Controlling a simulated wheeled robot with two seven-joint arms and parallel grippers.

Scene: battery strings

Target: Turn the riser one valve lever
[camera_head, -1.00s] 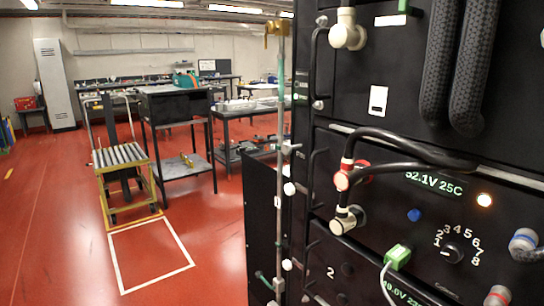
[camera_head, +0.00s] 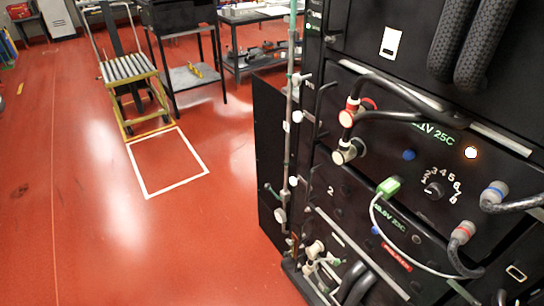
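A thin vertical riser pipe (camera_head: 289,100) runs down the left edge of the black battery rack. It carries small fittings, among them a pale round knob (camera_head: 297,116) and a lower pale fitting (camera_head: 281,215). A small brass-coloured part near the pipe's foot is too small to make out. Neither of my grippers is in view.
The black rack (camera_head: 349,208) fills the right side, with hoses, a green connector (camera_head: 388,187) and a dial (camera_head: 433,190). A roller cart (camera_head: 128,70) and a dark stand (camera_head: 190,75) are behind at left. The red floor (camera_head: 90,220) at left is clear, with a white outlined square.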

